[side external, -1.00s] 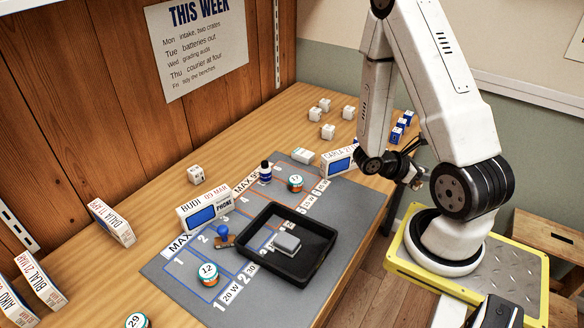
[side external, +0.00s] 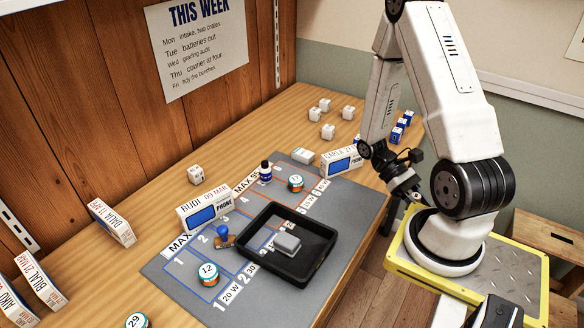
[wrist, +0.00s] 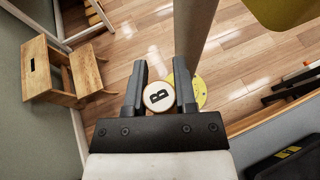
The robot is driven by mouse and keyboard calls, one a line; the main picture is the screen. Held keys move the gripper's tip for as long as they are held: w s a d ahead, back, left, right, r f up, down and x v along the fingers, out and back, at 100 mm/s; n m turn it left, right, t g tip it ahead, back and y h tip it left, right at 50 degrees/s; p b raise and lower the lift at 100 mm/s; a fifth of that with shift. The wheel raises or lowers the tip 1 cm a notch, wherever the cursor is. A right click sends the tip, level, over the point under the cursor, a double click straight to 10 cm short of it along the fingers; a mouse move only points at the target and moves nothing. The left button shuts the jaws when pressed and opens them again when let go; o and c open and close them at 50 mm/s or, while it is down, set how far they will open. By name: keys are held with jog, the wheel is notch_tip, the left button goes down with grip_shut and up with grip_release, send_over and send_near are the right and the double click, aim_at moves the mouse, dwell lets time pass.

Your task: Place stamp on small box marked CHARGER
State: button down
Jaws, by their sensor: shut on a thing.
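What looks like the stamp, a blue knob on a brown base (side external: 223,236), stands on the grey mat left of the black tray. No CHARGER lettering is readable; a small white box (side external: 303,155) lies at the mat's far edge, its print too small to read. My gripper (side external: 416,198) is off the table's right side, near my base and far from both. In the wrist view my gripper (wrist: 161,72) is shut on a round cream disc (wrist: 158,97) with a black B, held between the fingers above the floor.
The black tray (side external: 249,268) holds a grey block (side external: 287,244). Phone boxes (side external: 204,212) and (side external: 342,161), round tins (side external: 208,273) and a dark blue bottle (side external: 265,172) stand around the mat (side external: 185,285). White cubes (side external: 328,131) sit behind. A wooden step stool (wrist: 47,75) is on the floor.

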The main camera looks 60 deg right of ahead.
jog(key=w+a+f+m+t+y, duration=0.1)
jog(key=w+a+m+t+y, duration=0.3)
jog(key=w+m+t+y, duration=0.8)
jog(key=w+d+r+m+t+h, duration=0.2)
jog(key=w+d+m+t+h, duration=0.3)
jog(key=w, duration=0.4)
jog(key=w+d+r+m+t+h, duration=0.3)
jog(key=w+d+m+t+h, duration=0.3)
jog(key=w+d+m+t, duration=0.2)
jog(key=w+d+m, duration=0.2)
jog(key=shift+r+m+h, duration=0.15)
jog(key=shift+m+h, duration=0.15)
jog(key=shift+w, duration=0.2)
jog(key=shift+w+d+f, duration=1.05)
jog(key=shift+w+f, duration=0.5)
jog(key=shift+w, duration=0.4)
jog(key=shift+w+d+f, duration=1.05)
jog(key=shift+w+f, duration=0.5)
jog(key=shift+w, duration=0.4)
jog(key=shift+w+d+f, duration=1.05)
jog(key=shift+w+f, duration=0.5)
jog(key=shift+w, duration=0.4)
